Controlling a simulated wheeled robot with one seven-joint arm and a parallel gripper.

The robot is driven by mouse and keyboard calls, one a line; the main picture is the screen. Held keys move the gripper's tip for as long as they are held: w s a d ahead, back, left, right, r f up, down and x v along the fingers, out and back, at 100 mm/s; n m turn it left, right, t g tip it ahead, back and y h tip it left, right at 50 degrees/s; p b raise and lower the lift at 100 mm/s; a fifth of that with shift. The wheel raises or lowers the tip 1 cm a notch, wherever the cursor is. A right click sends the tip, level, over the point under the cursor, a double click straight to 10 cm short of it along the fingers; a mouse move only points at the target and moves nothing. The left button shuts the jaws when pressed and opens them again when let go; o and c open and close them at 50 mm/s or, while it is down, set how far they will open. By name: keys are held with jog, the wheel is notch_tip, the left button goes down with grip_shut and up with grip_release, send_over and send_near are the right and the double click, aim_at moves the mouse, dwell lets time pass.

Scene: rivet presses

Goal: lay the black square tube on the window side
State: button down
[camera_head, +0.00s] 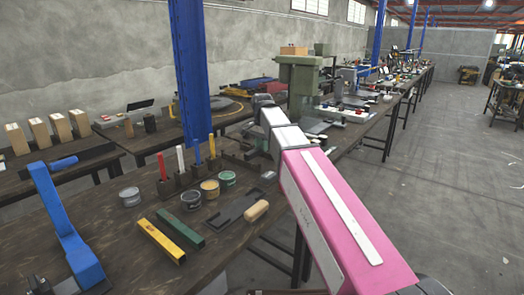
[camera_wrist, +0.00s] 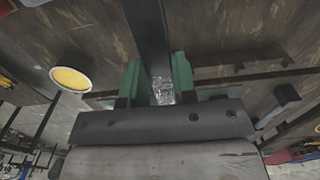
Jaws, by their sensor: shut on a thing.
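In the wrist view my gripper (camera_wrist: 157,82) has its two green fingers closed on both sides of a black square tube (camera_wrist: 149,38). The tube runs from the top edge of the picture down between the fingers, with a pale, shiny patch at its near end. In the head view my arm reaches over the right part of the dark workbench (camera_head: 120,245); the gripper and the held tube cannot be clearly made out there. Windows (camera_head: 310,6) show high in the grey wall behind the bench.
A yellow tube (camera_head: 161,241) and a green tube (camera_head: 180,229) lie on the bench. Red, white and yellow posts stand upright behind several paint cans (camera_head: 192,199). A blue bracket (camera_head: 65,225) stands at left; a blue column (camera_head: 190,75) rises behind.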

jog(key=shift+f, duration=1)
jog(key=shift+f, duration=0.45)
jog(key=c, duration=0.9)
grip_release()
notch_tip(320, 180, up, 13)
jog(key=shift+f, duration=0.1)
